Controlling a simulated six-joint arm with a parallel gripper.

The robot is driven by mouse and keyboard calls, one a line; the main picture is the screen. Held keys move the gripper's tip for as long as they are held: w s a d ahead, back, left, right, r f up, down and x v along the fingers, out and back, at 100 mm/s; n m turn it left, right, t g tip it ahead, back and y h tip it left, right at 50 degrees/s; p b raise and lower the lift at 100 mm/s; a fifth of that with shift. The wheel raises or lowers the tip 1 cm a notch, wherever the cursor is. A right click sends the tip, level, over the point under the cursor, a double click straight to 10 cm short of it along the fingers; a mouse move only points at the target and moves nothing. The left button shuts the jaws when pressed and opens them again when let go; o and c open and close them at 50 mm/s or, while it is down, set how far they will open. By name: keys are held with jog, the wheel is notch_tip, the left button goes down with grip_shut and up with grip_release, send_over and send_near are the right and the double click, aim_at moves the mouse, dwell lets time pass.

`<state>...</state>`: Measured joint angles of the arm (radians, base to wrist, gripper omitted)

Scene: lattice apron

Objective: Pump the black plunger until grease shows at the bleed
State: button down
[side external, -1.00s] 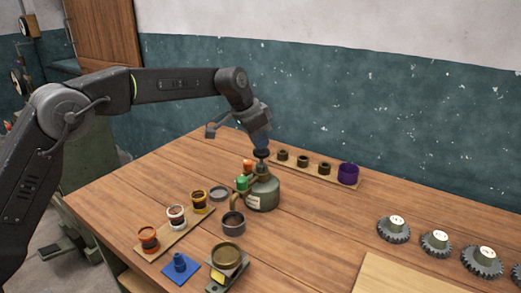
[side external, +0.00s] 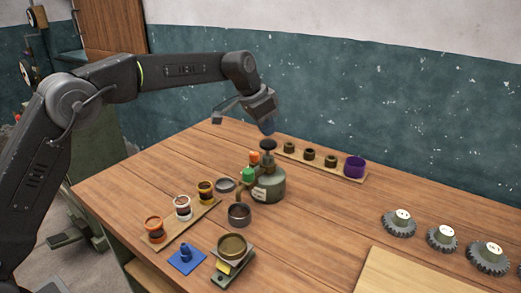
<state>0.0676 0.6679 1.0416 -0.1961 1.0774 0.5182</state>
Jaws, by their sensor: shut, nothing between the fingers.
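The black plunger (side external: 268,146) stands raised on top of the green-grey grease pot (side external: 269,186). The pot carries an orange cap (side external: 254,158) and a green cap (side external: 248,175) on its left side. My gripper (side external: 268,128) is shut and empty, pointing down just above the plunger knob, with a small gap appearing between them. A dark open cup (side external: 239,214) stands in front of the pot, near its spout. I cannot make out any grease at the bleed in this view.
A board with small dark bushings (side external: 309,154) and a purple cup (side external: 355,167) lies behind the pot. A board of jars (side external: 183,208), a blue block (side external: 187,257) and a brass dish (side external: 232,247) are in front. Gears (side external: 399,223) lie right. The wood between is clear.

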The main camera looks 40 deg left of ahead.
aim_at(267, 141)
jog(key=shift+f, duration=0.15)
jog(key=shift+f, duration=1.9)
jog(key=shift+r, duration=0.15)
jog(key=shift+r, duration=1.9)
jog(key=shift+f, duration=2)
jog(key=shift+r, duration=2)
